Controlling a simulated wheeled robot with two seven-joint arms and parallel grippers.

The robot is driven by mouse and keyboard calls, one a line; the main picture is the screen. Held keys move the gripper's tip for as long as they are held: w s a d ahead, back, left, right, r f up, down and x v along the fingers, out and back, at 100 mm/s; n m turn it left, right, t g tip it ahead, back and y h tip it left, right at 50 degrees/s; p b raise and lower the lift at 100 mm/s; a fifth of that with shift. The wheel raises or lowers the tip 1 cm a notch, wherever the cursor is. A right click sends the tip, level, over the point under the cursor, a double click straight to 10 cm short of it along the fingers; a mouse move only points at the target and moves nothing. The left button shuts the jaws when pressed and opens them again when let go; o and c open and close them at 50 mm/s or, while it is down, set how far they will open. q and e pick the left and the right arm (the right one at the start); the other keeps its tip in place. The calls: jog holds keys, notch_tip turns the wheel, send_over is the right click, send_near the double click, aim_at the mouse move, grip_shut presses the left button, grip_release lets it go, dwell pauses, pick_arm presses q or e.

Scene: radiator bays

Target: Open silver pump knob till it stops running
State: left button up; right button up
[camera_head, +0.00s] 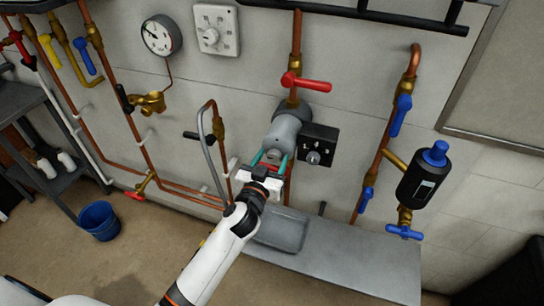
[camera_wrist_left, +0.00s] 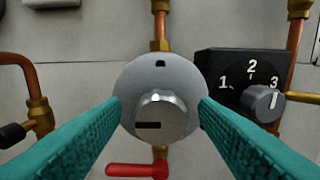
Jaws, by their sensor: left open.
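The grey cylindrical pump (camera_head: 283,130) sits on a vertical copper pipe at the wall. In the left wrist view its round face carries a silver knob (camera_wrist_left: 160,118) in the middle, with a dark mark low on its left. My left gripper (camera_head: 270,165) is in front of the pump. Its teal fingers are open, one on each side of the knob, with clear gaps; whether the fingertips touch the pump face cannot be told. My right gripper is not in view.
A black box (camera_wrist_left: 238,72) with a dial marked 1, 2, 3 is close right of the pump. A red handle (camera_head: 306,83) is above the pump; another red handle (camera_wrist_left: 138,170) shows below it. A grey bent pipe (camera_head: 209,150) rises left of my gripper. A bench (camera_head: 360,265) lies below.

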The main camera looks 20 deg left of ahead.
pick_arm(q)
jog(key=shift+w, duration=0.2)
jog(key=c, duration=0.8)
jog(key=shift+c, duration=0.7)
